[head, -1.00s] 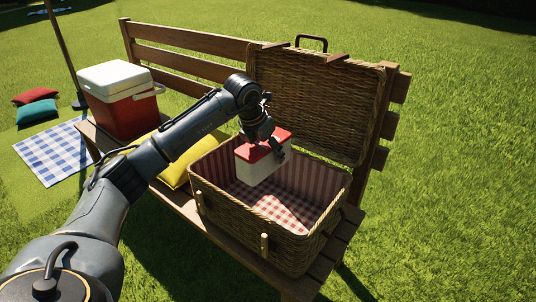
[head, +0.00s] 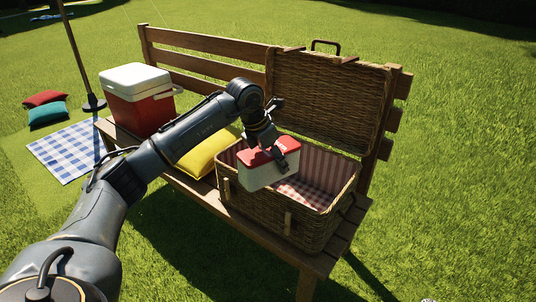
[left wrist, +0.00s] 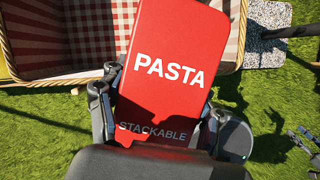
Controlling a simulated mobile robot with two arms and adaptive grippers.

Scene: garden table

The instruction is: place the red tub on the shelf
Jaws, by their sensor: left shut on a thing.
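The red tub (head: 268,170) is a white box with a red lid. In the left wrist view its lid (left wrist: 175,65) reads "PASTA STACKABLE". My left gripper (head: 283,150) is shut on the tub from above, one finger along each side in the left wrist view. The tub hangs over the front left part of the open wicker basket, level or nearly so, and hides part of the rim. My right gripper seems to show only as grey jointed parts (left wrist: 304,142) at the right edge of the left wrist view; its jaws are unclear. I see no clear shelf.
The wicker basket (head: 262,213), lined in red check and stripes, stands on a wooden bench (head: 190,188) with its lid up behind. A yellow cushion (head: 207,155) and a red and white cooler (head: 139,108) are left of it. A speckled grey slab (left wrist: 264,48) lies right in the left wrist view.

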